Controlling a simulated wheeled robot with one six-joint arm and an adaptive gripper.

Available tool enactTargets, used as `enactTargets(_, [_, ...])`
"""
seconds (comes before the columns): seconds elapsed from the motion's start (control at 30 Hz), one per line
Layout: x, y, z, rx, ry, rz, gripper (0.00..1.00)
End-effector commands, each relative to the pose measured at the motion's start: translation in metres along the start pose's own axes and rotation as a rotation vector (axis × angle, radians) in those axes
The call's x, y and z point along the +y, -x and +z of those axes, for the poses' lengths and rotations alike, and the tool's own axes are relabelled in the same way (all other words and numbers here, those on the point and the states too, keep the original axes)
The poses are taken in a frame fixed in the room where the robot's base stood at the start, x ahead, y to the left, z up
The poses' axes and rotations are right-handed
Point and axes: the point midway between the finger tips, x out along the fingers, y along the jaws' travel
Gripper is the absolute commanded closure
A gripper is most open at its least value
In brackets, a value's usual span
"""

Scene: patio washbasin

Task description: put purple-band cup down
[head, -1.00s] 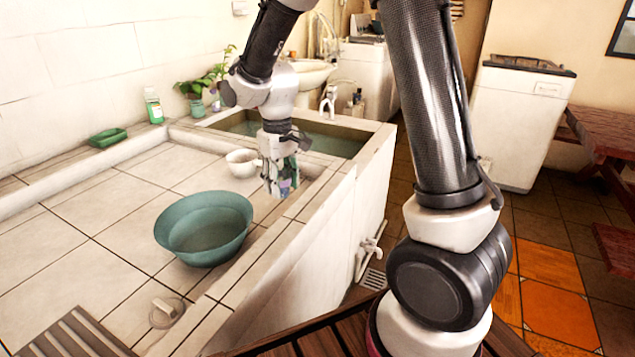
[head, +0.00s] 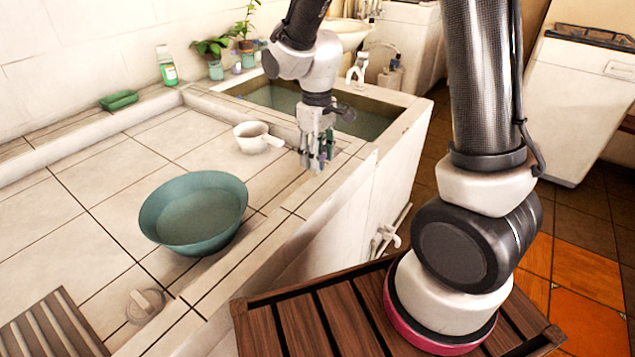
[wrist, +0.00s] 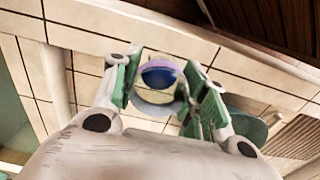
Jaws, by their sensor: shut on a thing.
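The purple-band cup (wrist: 160,80) shows between the fingers in the wrist view, with a purple rim band and a dark blue inside. My gripper (wrist: 172,78) is shut on it, green-padded fingers on either side. In the head view my gripper (head: 317,152) points down over the front ledge of the tiled counter (head: 95,190), right of a white dipper. There the cup is mostly hidden by the fingers. I cannot tell whether its base touches the ledge.
The white dipper (head: 257,138) and a teal basin (head: 195,213) stand on the counter. A water-filled sink (head: 285,98) lies behind the gripper. A green soap dish (head: 119,100), a bottle (head: 167,66) and plants line the wall. Open tiles lie left of the basin.

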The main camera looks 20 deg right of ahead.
Motion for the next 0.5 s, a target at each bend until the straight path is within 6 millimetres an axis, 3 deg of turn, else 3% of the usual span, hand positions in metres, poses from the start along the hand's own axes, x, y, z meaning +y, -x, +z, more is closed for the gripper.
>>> enactTargets(0.1, [0.0, -0.021, 0.0, -0.003, 0.0, -0.001, 0.8])
enactTargets(0.5, [0.0, -0.071, 0.0, -0.001, -0.001, 0.0, 0.81])
